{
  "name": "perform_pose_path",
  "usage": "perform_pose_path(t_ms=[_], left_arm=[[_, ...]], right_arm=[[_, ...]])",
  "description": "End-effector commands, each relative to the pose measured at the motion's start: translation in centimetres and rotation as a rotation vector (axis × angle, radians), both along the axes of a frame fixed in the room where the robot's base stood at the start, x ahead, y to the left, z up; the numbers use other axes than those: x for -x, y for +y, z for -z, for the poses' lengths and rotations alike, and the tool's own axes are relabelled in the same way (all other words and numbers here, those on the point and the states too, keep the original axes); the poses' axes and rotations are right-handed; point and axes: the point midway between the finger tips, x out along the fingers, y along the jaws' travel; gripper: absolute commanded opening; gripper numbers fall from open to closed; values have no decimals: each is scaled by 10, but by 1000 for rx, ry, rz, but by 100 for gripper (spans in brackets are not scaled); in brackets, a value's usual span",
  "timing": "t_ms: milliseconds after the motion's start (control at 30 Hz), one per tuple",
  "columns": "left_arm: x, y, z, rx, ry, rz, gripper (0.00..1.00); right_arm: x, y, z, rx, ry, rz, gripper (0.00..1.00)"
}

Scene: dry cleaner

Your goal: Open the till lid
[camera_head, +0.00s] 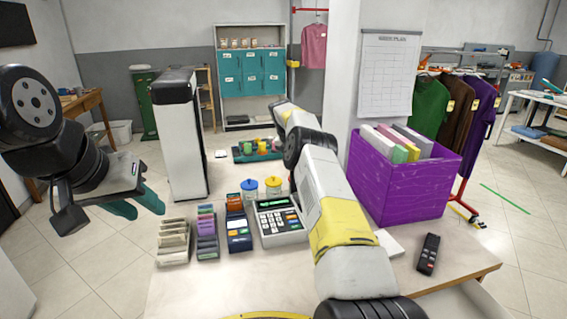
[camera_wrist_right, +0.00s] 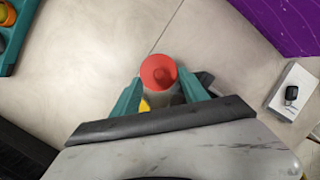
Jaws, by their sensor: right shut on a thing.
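The grey till (camera_head: 282,222) with its keypad stands on the counter, partly covered on its right by my right arm. I cannot tell from this angle how its lid sits. My left gripper (camera_head: 138,205) hangs in the air left of the counter, its teal fingers apart and empty. My right gripper (camera_wrist_right: 160,88) is hidden behind its arm in the head view. In the right wrist view its teal fingers are shut on a jar with a red lid (camera_wrist_right: 158,71).
Jars with a blue lid (camera_head: 249,187) and a yellow lid (camera_head: 273,184) stand behind the till. Card racks (camera_head: 207,232) stand left of it. A purple box (camera_head: 402,190) of folders and a black remote (camera_head: 428,253) are on the right. A teal tray (camera_head: 240,155) is at the back.

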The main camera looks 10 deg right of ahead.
Motion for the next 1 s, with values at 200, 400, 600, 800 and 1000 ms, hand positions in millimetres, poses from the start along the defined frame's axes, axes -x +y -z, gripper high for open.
perform_pose_path(t_ms=[200, 400, 600, 800, 1000], left_arm=[[0, 0, 0, 0, 0, 0, 36], [0, 0, 0, 0, 0, 0, 36], [0, 0, 0, 0, 0, 0, 36], [0, 0, 0, 0, 0, 0, 36], [0, 0, 0, 0, 0, 0, 36]], right_arm=[[2, 4, 11, -10, 13, -3, 39], [4, 8, -3, -9, 11, -4, 39], [7, 18, -43, -9, -2, -5, 39], [12, 22, -68, -3, -2, -2, 39], [13, 23, -75, -2, -2, -1, 39]])
